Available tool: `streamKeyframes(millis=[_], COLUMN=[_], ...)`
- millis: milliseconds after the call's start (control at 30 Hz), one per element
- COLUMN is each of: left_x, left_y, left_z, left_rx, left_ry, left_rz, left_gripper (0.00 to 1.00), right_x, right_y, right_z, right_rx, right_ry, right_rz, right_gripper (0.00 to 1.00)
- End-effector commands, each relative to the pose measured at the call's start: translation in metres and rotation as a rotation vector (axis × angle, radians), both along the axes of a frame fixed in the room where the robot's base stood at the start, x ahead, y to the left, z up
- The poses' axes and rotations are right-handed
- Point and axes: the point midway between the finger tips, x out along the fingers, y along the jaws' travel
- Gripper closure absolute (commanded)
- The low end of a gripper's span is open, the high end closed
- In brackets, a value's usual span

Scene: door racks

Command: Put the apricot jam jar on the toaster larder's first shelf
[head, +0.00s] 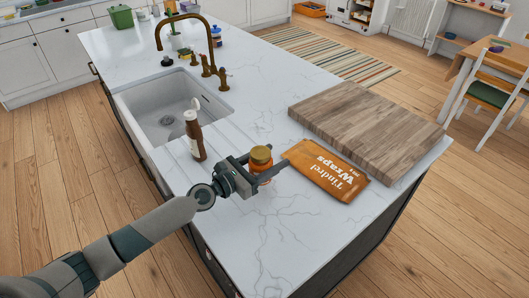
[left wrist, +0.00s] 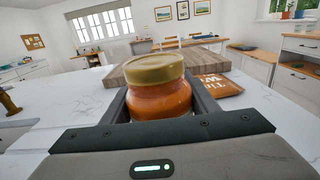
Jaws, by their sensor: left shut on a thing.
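The apricot jam jar (head: 261,158) is an orange jar with a gold-tan lid, standing upright on the white marble island. My left gripper (head: 262,170) is shut around the jar's body, and only its upper part shows clearly in the head view. In the left wrist view the jar (left wrist: 158,95) sits upright between the two dark fingers, its lid above them. The head view does not show clearly whether its base touches the counter. My right gripper is in neither view. I cannot identify the toaster larder in these views.
A brown Tindrel Wraps packet (head: 328,172) lies just right of the jar, before a thick wooden board (head: 368,130). A brown bottle (head: 194,137) stands left, near the sink (head: 170,108) and brass tap (head: 205,60). The island's front marble (head: 285,235) is clear.

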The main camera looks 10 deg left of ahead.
Motion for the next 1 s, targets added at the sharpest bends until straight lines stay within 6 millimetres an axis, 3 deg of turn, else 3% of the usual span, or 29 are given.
streamKeyframes(millis=[33, 367, 533, 1000], left_x=[-0.001, -0.01, -0.015, -0.021], left_y=[-0.007, -0.042, -0.06, -0.084], left_z=[0.014, 0.034, 0.038, 0.054], left_rx=[-0.003, -0.003, -0.014, -0.004], left_ry=[-0.001, -0.001, -0.01, -0.003], left_rz=[0.0, 0.0, -0.01, 0.001], left_gripper=[0.91, 0.91, 0.91, 0.91], right_x=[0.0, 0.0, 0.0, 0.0], right_y=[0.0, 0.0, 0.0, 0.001], right_z=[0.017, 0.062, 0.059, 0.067], right_rx=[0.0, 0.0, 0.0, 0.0], right_ry=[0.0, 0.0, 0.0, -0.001], right_rz=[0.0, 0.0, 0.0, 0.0], right_gripper=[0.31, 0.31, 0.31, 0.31])
